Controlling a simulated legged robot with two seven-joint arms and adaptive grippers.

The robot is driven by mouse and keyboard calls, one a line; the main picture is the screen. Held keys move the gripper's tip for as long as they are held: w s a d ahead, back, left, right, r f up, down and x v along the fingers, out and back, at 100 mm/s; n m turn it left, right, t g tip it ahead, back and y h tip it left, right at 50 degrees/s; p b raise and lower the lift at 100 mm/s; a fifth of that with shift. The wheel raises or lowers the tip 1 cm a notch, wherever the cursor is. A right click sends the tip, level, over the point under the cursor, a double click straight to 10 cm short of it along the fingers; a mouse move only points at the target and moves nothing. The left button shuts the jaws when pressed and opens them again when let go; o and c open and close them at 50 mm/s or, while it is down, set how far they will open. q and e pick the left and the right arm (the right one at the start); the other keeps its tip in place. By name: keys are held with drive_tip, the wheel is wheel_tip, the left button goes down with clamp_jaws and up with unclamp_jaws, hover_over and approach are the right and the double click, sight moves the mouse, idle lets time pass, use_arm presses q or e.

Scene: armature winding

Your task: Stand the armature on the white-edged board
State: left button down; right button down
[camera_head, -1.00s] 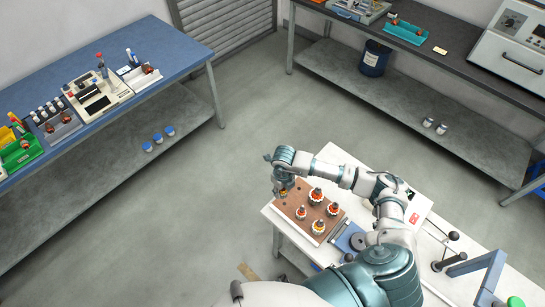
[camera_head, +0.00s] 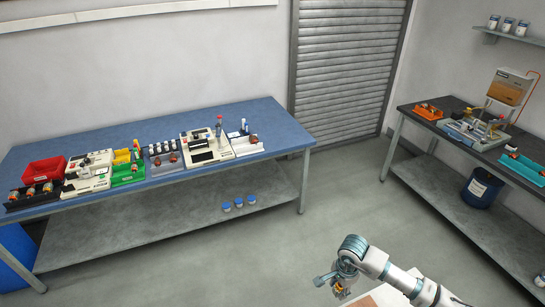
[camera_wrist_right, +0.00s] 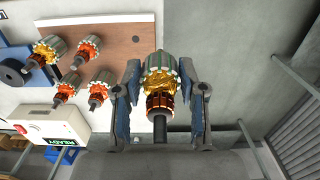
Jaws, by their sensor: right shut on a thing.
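My right gripper (camera_wrist_right: 160,75) is shut on an armature (camera_wrist_right: 160,84) with a grey-green core, yellow winding, copper commutator and dark shaft. In the wrist view the shaft points toward the gripper's palm. The white-edged brown board (camera_wrist_right: 128,22) lies beyond and left of the held armature; several other armatures (camera_wrist_right: 87,48) stand on it. I cannot tell whether the held armature touches the board. In the head view my right gripper (camera_head: 340,284) is at the bottom, by the board's corner (camera_head: 385,296), most of which is cut off. My left gripper is not in view.
A white box (camera_wrist_right: 45,125) with a red button and a READY label sits left in the wrist view. A blue bench (camera_head: 110,205) with trays and machines stands at the back left, a dark bench (camera_head: 450,140) at the right. Grey floor is clear between them.

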drive_tip(key=n, duration=0.2)
drive_tip(key=r+n, duration=0.1)
drive_tip(key=a+n, duration=0.1)
drive_tip(key=n, duration=0.1)
drive_tip(key=shift+w+r+n+b, duration=0.25)
drive_tip(key=shift+w+n+b, duration=0.05)
drive_tip(key=shift+b, duration=0.1)
drive_tip(key=n, duration=0.2)
drive_tip(key=shift+r+n, duration=0.3)
drive_tip(key=shift+r, duration=0.05)
drive_tip(key=n, duration=0.1)
drive_tip(key=r+n, duration=0.1)
drive_tip(key=n, duration=0.1)
drive_tip(key=n+b, duration=0.1)
drive_tip(key=n, duration=0.1)
drive_tip(key=shift+w+a+r, duration=0.15)
drive_tip(key=shift+a+r, duration=0.1)
drive_tip(key=shift+m, duration=0.6)
drive_tip(key=d+f, duration=0.4)
drive_tip(key=d, duration=0.1)
drive_tip(key=d+f, duration=0.5)
drive_tip(key=s+d+f, duration=0.1)
drive_tip(key=d+f, duration=0.4)
drive_tip(key=shift+s+f+p, duration=0.1)
drive_tip(key=shift+f+p, duration=0.1)
drive_tip(key=shift+p, duration=0.1)
drive_tip(key=shift+d+f, duration=0.15)
drive_tip(key=shift+f, duration=0.25)
drive_tip(key=shift+a+b, duration=0.25)
drive_tip(key=shift+b, duration=0.1)
